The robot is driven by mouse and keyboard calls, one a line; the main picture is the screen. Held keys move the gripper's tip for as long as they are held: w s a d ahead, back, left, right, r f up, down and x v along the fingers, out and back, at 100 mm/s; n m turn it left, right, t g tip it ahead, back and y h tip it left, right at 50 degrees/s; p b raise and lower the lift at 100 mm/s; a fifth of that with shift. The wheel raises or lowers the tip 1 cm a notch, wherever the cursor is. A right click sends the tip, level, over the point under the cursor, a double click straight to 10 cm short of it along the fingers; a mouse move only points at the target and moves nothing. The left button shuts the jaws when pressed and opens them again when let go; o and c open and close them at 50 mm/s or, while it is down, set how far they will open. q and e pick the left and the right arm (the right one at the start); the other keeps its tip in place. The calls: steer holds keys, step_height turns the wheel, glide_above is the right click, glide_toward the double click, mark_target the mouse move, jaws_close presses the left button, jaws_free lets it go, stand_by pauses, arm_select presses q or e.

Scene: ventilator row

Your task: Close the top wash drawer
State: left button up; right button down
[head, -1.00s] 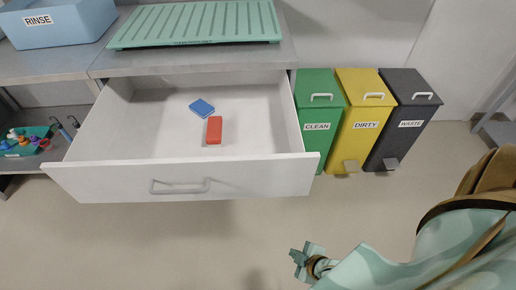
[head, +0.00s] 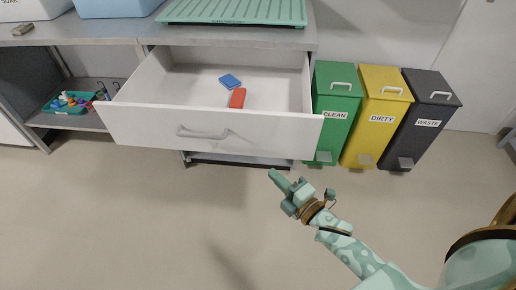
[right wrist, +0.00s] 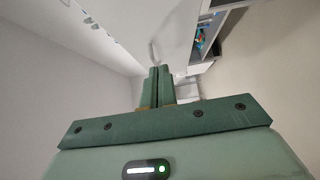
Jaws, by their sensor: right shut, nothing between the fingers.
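The top wash drawer (head: 150,125) is white and stands pulled far out below the counter in the head view. Its front carries a grey bar handle (head: 203,133). Inside lie a blue block (head: 230,81) and a red block (head: 237,98). My right gripper (head: 275,176) is shut and empty, in front of and below the right part of the drawer front, apart from it in the picture. In the right wrist view its shut fingers (right wrist: 160,84) point toward a pale surface with a handle-like shape. My left gripper is not in view.
Green (head: 334,112), yellow (head: 377,116) and dark grey (head: 419,118) bins stand right of the drawer. A green ribbed mat (head: 236,11) lies on the counter above. A teal tray (head: 68,104) of small items sits on the lower left shelf. The floor in front is clear.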

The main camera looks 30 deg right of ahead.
steer(key=b, duration=0.3)
glide_toward(250, 138)
steer(key=w+a, duration=0.3)
steer(key=a, duration=0.1)
steer(key=w+d, duration=0.2)
steer(key=shift+w+d+f+b, duration=0.25)
steer(key=shift+w+f+b, duration=0.05)
steer(key=shift+w+b, duration=0.1)
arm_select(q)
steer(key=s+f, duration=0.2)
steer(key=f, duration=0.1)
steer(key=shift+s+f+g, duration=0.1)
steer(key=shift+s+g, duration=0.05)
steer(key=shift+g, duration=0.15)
arm_select(e)
steer(key=shift+r, duration=0.1)
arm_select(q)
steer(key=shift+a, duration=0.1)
arm_select(e)
steer(key=shift+d, duration=0.15)
